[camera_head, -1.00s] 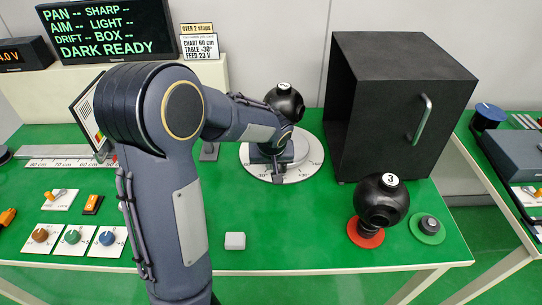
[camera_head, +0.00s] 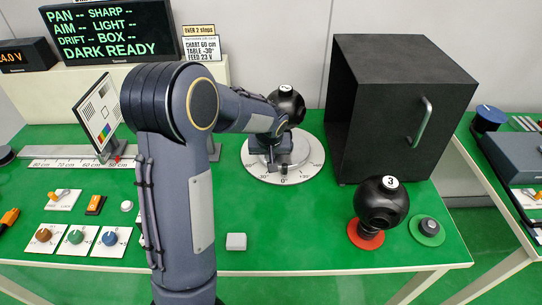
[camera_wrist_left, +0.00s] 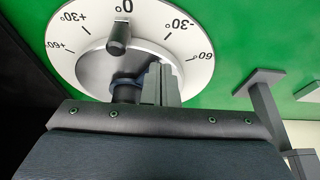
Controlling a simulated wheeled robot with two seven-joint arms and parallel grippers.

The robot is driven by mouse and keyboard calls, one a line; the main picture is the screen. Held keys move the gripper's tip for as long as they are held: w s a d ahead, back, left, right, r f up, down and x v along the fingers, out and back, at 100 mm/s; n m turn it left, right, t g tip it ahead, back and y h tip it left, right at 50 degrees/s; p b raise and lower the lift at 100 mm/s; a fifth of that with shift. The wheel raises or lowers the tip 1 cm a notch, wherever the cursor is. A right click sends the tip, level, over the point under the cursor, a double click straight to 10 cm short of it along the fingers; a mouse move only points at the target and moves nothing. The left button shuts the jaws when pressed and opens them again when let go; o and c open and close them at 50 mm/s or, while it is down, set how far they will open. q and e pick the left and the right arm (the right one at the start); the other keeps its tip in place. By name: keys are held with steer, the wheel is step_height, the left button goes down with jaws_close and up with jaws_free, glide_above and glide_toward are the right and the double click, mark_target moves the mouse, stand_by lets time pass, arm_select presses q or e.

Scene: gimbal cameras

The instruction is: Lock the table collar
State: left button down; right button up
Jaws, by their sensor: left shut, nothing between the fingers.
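The round table (camera_head: 308,164) is a white dial with degree marks, below a black ball-shaped camera (camera_head: 287,103). In the left wrist view the dial (camera_wrist_left: 188,48) shows a dark lever or pointer (camera_wrist_left: 118,38) at the 0° mark. A dark cylinder with a blue ring (camera_wrist_left: 127,88) stands on its grey centre; I cannot tell if this is the collar, or whether it is locked. My left gripper (camera_head: 280,156) is over the front of the table, shut and empty. Its grey fingers (camera_wrist_left: 161,84) are beside the cylinder; contact is unclear. My right gripper is not in view.
A black box (camera_head: 385,110) with a handle stands right of the table. Another black ball camera (camera_head: 383,203) sits on a red disc in front of it. A test chart (camera_head: 100,110) and several knobs are at left.

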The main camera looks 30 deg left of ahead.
arm_select(q)
steer(key=shift+a+m, duration=0.5)
steer(key=shift+a, duration=0.1)
steer(key=shift+a+m+h, duration=0.3)
steer(key=shift+a+m, duration=0.3)
steer(key=shift+a, duration=0.1)
steer(key=shift+w+a, duration=0.2)
steer(key=shift+a, duration=0.65)
steer(key=shift+d, duration=0.15)
steer(key=shift+w+d+b, duration=0.1)
steer(key=shift+d+b, duration=0.25)
steer(key=shift+d, duration=0.35)
